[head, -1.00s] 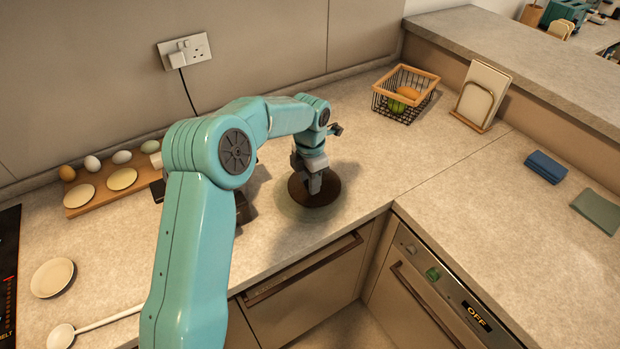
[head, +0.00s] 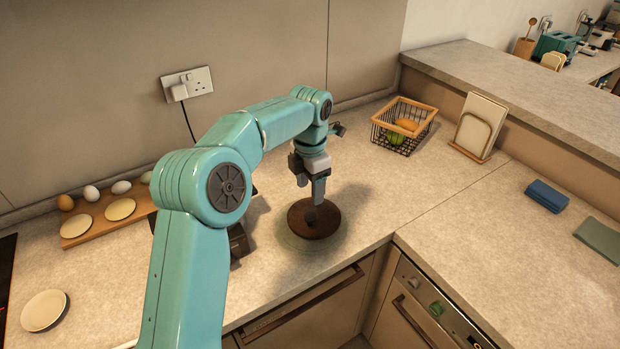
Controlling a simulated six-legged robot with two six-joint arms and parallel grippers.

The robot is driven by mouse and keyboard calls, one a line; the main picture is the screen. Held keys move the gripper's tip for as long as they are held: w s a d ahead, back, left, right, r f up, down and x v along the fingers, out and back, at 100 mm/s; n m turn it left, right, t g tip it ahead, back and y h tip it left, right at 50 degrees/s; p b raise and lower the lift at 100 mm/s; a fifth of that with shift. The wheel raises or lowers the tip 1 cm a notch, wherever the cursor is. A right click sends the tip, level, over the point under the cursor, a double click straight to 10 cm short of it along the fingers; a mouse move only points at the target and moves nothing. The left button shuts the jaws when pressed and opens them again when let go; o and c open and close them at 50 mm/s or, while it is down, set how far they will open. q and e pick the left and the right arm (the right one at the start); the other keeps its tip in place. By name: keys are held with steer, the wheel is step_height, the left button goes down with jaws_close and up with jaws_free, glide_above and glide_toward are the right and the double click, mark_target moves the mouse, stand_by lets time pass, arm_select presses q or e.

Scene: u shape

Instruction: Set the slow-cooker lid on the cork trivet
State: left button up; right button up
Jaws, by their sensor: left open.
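A round dark-brown disc, which looks like the cork trivet (head: 329,227), lies flat on the counter near the inner corner. The dark knob of the slow-cooker lid (head: 311,216) shows over the disc. A faint greenish see-through rim spreads around the disc toward the lower left, so the lid appears to be glass lying over the trivet; how well it is centred I cannot tell. My left gripper (head: 309,184) is open and empty, pointing down just above the knob and apart from it. My right gripper is not in view.
A dark object (head: 238,241) is partly hidden behind my left arm. A wooden board (head: 98,226) with eggs and pale discs stands left. A wire basket (head: 404,121), a rack (head: 478,127) and folded cloths (head: 546,196) are right.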

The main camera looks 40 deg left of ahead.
arm_select(q)
steer(key=shift+r, duration=1.55)
